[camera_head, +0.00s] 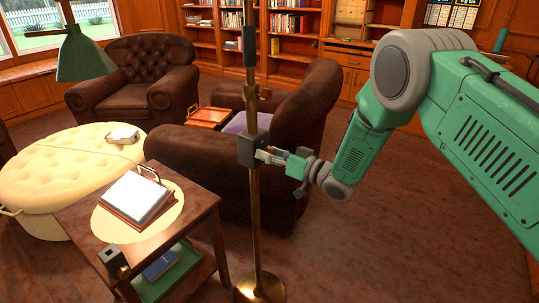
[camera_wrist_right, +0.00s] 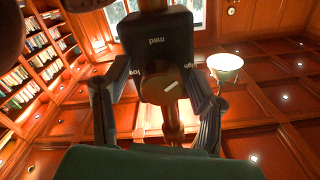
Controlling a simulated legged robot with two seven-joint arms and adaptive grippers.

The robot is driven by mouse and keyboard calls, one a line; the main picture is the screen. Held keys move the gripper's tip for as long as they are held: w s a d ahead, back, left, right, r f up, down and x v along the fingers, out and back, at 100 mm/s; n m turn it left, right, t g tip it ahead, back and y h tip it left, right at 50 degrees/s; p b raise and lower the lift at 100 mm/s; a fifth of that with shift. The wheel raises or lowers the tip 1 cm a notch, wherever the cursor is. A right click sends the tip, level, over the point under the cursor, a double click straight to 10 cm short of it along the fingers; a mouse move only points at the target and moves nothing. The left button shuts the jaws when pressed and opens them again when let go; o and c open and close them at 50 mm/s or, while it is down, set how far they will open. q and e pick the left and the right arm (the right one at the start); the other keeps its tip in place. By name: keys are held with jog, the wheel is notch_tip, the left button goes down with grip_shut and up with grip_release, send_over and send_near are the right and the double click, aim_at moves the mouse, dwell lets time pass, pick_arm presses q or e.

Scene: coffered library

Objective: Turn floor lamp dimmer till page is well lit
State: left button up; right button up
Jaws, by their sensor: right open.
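The floor lamp's brass pole (camera_head: 254,215) stands right of the side table, with a dark dimmer box (camera_head: 252,150) on it. In the wrist view, the box (camera_wrist_right: 158,38) bears the word "med" and partly covered words at left and right. Its round brown knob (camera_wrist_right: 160,82) has a short slanted white mark. My right gripper (camera_head: 268,156) is at the box; in the wrist view its open fingers (camera_wrist_right: 158,100) stand either side of the knob, contact unclear. The green lampshade (camera_head: 86,57) hangs at upper left. A book with a bright white page (camera_head: 137,198) lies on the side table.
The side table (camera_head: 202,199) has a pale round patch around the book and a small dark object (camera_head: 113,260) at its front. A cream ottoman (camera_head: 60,175) and brown armchairs (camera_head: 150,75) stand behind. Open wooden floor (camera_head: 400,220) lies to the right.

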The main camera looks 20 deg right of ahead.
jog(key=c, duration=1.2)
jog(key=shift+o, duration=0.2)
jog(key=shift+n, duration=3.3)
jog(key=shift+f, duration=0.1)
jog(key=o, duration=1.2)
jog(key=shift+c, duration=0.2)
